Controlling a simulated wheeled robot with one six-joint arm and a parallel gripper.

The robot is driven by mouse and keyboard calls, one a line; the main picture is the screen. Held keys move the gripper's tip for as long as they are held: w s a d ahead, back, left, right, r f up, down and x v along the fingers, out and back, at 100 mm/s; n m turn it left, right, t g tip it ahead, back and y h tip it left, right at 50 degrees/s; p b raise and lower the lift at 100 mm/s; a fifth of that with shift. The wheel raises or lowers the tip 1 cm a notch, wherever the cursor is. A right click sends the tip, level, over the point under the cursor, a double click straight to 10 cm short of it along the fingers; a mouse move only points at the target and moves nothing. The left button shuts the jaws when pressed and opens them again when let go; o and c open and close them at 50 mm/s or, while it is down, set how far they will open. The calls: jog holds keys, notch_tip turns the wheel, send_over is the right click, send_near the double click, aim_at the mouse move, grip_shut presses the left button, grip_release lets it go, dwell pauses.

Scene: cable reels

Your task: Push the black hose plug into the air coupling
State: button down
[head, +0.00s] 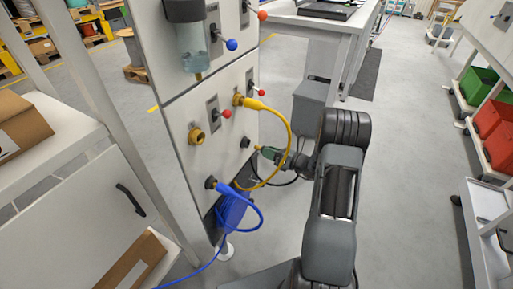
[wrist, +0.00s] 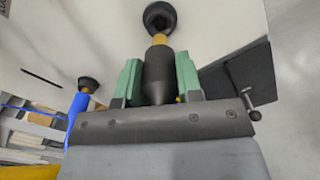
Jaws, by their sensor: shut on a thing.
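My gripper (head: 268,153) is shut on the black hose plug (wrist: 158,75), with a green finger on each side of it. The plug's brass tip (head: 258,148) points at a dark round coupling (head: 245,142) on the white panel. In the head view a small gap shows between tip and coupling. In the wrist view the brass tip lines up with the dark coupling ring (wrist: 159,17); the depth between them is hard to tell there. A black hose (head: 286,182) hangs below my gripper.
A yellow hose (head: 289,132) loops from the upper coupling close to my gripper. A blue hose (head: 257,208) is plugged in lower left. An empty brass coupling (head: 196,135) and levers with red or blue knobs stick out of the panel (head: 180,110). A grey box (head: 312,105) stands behind.

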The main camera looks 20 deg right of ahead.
jog(key=shift+p+v, duration=0.5)
jog(key=shift+v, duration=2.45)
